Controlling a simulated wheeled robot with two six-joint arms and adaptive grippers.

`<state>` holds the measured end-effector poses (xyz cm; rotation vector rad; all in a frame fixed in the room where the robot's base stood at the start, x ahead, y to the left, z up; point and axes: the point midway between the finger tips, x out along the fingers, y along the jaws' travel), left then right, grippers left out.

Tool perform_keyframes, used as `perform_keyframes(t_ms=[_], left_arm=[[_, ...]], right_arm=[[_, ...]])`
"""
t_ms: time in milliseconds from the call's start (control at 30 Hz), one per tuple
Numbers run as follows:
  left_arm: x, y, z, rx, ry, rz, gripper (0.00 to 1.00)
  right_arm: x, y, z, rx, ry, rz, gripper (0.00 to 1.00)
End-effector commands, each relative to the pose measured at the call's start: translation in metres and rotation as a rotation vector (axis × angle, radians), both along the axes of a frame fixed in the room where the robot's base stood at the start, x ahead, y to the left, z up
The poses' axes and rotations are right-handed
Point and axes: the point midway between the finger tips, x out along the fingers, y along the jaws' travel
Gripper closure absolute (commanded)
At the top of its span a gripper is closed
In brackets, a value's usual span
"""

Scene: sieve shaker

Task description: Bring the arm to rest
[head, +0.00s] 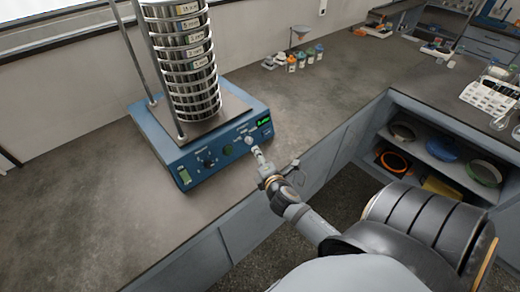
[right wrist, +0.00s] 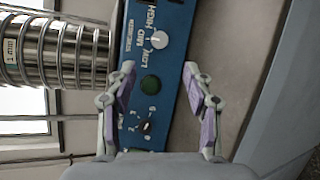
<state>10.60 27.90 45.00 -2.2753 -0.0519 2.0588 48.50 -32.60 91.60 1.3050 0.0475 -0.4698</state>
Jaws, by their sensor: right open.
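My right arm (head: 299,213) reaches in from the lower right of the head view. Its gripper (head: 259,158) is at the front right of the blue sieve shaker (head: 180,157), close to the control panel. In the right wrist view the gripper (right wrist: 159,72) is open and empty. Its two fingers frame a green button (right wrist: 150,85), with a white LOW-MID-HIGH knob (right wrist: 159,40) just beyond. I cannot tell whether a fingertip touches the panel. My left gripper is not in view.
A tall stack of metal sieves (head: 187,62) stands on the shaker between upright rods. Small jars (head: 301,60) and a funnel (head: 303,33) stand at the back wall. The bench (head: 70,190) is clear left of the shaker. Shelves (head: 428,150) hold coloured rings at right.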

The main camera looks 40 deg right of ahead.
Motion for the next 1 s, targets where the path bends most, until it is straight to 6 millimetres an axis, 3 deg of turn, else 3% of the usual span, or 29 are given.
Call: perform_keyframes(t_ms=[367, 467, 667, 800, 1000], left_arm=[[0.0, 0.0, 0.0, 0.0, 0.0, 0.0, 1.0], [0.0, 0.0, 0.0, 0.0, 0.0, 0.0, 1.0], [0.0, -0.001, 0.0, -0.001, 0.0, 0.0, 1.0], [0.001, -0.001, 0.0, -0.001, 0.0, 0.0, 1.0], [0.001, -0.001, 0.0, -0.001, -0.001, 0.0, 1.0]], right_arm=[[0.0, 0.0, 0.0, 0.006, 0.001, -0.004, 0.48], [-0.009, -0.002, -0.003, 0.118, 0.012, -0.077, 0.48], [-0.06, 0.007, -0.024, 0.651, 0.102, -0.437, 0.48], [-0.097, 0.03, -0.036, 0.937, 0.188, -0.658, 0.48], [-0.149, 0.071, -0.039, 1.22, 0.331, -0.929, 0.48]])
